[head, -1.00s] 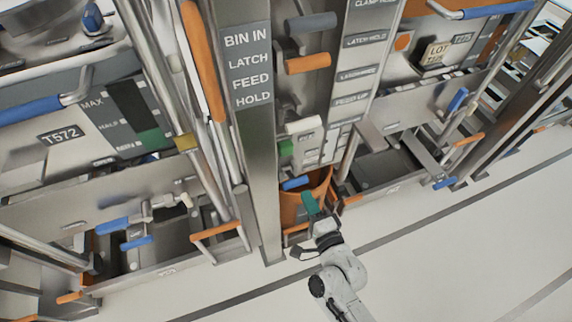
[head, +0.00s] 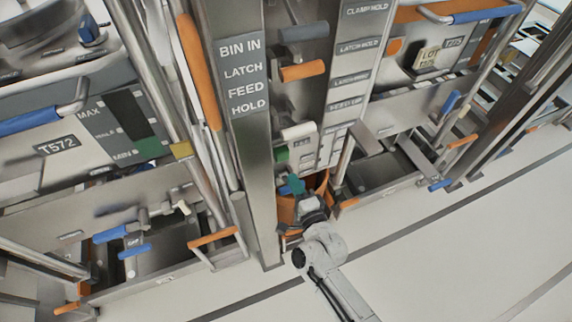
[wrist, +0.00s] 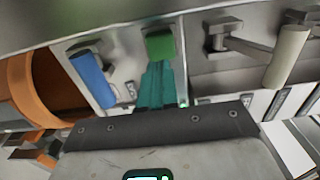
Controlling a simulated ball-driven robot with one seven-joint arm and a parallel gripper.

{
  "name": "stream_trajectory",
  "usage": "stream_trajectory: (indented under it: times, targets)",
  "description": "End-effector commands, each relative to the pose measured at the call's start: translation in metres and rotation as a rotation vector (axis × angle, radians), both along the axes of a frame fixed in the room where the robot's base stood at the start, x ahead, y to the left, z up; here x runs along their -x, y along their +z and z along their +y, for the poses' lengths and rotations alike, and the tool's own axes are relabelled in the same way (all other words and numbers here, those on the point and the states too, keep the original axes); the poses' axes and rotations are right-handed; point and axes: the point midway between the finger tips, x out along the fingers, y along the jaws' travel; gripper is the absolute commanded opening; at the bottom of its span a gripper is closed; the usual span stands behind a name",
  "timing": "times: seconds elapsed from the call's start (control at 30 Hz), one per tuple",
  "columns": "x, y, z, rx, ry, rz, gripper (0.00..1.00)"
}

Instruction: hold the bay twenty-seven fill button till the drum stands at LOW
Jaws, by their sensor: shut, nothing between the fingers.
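A green button-like block (head: 281,154) is on the panel beside the central post. It also shows in the wrist view (wrist: 160,44), straight beyond my fingertips. My gripper (head: 294,184) has teal fingers pressed together and empty; in the wrist view the fingers (wrist: 158,85) reach up to the block's lower edge. I cannot tell whether they touch or press it. An orange drum (head: 319,184) stands low behind my gripper, partly hidden; its curved side shows at the left of the wrist view (wrist: 32,82). No bay number or drum level is readable here.
A blue handle (wrist: 92,79) stands left of the fingers and a pale lever (wrist: 288,58) right. The post bears a BIN IN, LATCH, FEED, HOLD sign (head: 244,77). A neighbouring bay has a MAX-to-MIN gauge (head: 130,116). Open floor (head: 450,245) lies right.

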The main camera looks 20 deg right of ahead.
Motion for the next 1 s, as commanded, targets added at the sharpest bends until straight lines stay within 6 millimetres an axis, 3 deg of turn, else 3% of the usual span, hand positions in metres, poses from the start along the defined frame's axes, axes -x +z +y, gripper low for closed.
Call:
stream_trajectory:
  times: [0.1, 0.33, 1.0]
  targets:
    - [-0.024, 0.001, 0.000, 0.000, 0.000, -0.002, 0.00]
    - [-0.054, 0.000, 0.000, 0.000, 0.000, -0.001, 0.00]
    - [-0.071, -0.002, 0.000, 0.000, 0.000, -0.002, 0.00]
